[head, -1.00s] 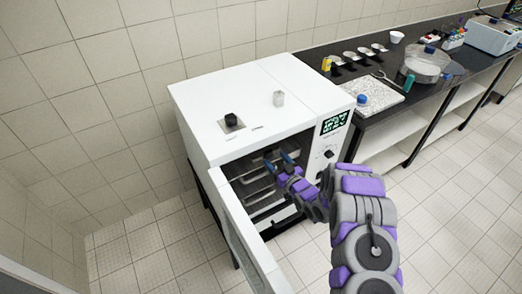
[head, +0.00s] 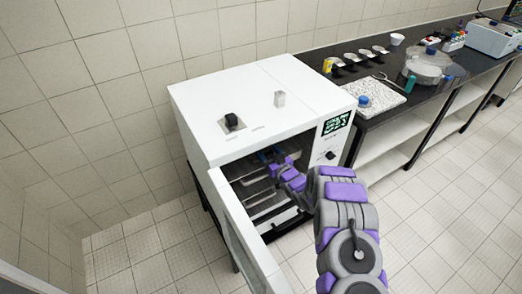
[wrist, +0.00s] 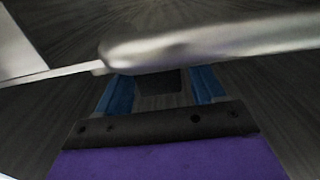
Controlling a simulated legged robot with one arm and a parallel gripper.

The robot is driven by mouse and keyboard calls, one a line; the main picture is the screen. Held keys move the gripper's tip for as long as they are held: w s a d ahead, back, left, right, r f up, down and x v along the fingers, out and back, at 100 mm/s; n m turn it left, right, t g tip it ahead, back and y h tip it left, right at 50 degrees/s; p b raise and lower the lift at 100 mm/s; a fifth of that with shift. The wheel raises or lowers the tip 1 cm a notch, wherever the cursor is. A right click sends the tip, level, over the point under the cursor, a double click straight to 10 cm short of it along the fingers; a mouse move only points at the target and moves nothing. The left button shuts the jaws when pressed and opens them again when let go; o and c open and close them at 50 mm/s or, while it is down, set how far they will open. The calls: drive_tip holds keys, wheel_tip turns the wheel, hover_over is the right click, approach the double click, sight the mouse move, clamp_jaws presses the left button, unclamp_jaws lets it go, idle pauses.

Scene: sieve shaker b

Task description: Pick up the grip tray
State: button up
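The white oven-like cabinet (head: 262,110) stands with its door (head: 242,235) open. Several metal racks or trays (head: 258,196) show inside it; I cannot tell for sure which is the grip tray. My gripper (head: 268,156) reaches into the upper part of the opening. In the wrist view its blue fingers (wrist: 163,88) are apart, with a dark block-like patch between them. A shiny rounded metal bar (wrist: 205,45) crosses close in front of the fingertips, possibly a tray edge or handle. I cannot tell whether the fingers touch it.
The open door stands to the left of my arm, and the cabinet's control panel (head: 335,135) is on the right. A dark bench (head: 395,115) holds a speckled board (head: 378,97) and a round clear vessel (head: 428,63). The tiled floor at right is clear.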

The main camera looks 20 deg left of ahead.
drive_tip(key=c, duration=1.2)
